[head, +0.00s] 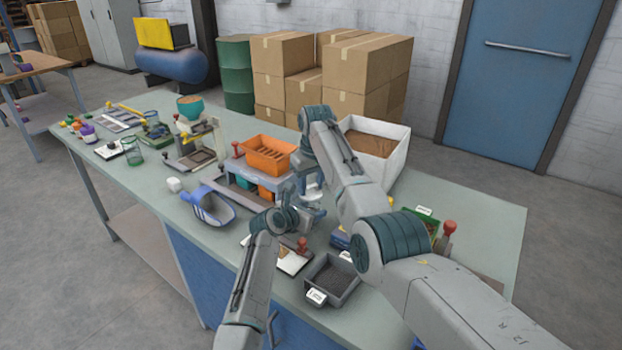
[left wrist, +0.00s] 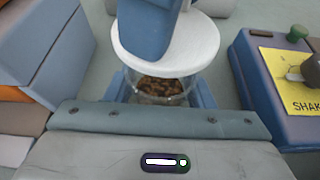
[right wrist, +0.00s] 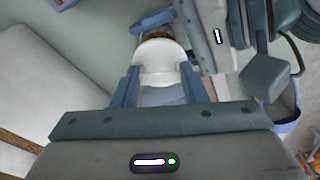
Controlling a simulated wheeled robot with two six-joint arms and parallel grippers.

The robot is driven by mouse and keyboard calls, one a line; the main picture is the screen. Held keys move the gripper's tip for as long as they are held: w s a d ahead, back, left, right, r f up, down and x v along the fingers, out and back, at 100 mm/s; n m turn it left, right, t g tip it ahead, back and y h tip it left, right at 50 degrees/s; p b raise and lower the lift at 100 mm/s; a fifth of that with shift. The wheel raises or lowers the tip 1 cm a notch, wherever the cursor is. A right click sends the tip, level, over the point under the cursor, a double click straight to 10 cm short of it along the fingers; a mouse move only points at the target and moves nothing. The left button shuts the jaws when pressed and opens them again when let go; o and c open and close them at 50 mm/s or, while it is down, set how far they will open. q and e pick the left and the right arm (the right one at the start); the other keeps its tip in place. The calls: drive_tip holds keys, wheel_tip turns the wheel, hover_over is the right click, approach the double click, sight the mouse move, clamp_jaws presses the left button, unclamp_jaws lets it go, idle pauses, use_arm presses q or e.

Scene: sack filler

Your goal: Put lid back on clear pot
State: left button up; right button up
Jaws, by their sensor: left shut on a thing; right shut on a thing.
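The clear pot (left wrist: 165,97) holds brown bits and sits between the fingers of my left gripper (left wrist: 162,92), which is shut on it. The white round lid (left wrist: 195,50) is over the pot in the left wrist view and hides its far part. The contents show below the lid's near edge; I cannot tell whether lid and rim touch. My right gripper (right wrist: 160,88) is shut on the lid, which also shows between its fingers in the right wrist view (right wrist: 160,60). In the head view both grippers meet near the bench middle, and my arms mostly hide pot and lid.
A blue box with a yellow shake label (left wrist: 285,75) stands right of the pot in the left wrist view. An orange bin (head: 268,152), a blue scoop (head: 208,207), a black tray (head: 332,280) and a white sack box (head: 385,160) are around my grippers.

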drive_tip(key=shift+f, duration=0.1)
idle(0.4)
drive_tip(key=shift+f, duration=0.75)
drive_tip(key=shift+f, duration=0.65)
drive_tip(key=o, duration=1)
drive_tip(key=shift+s+a, duration=0.1)
drive_tip(key=shift+o, duration=0.2)
drive_tip(key=shift+r, duration=0.1)
wheel_tip(320, 180, up, 12)
drive_tip(key=s+d, duration=0.1)
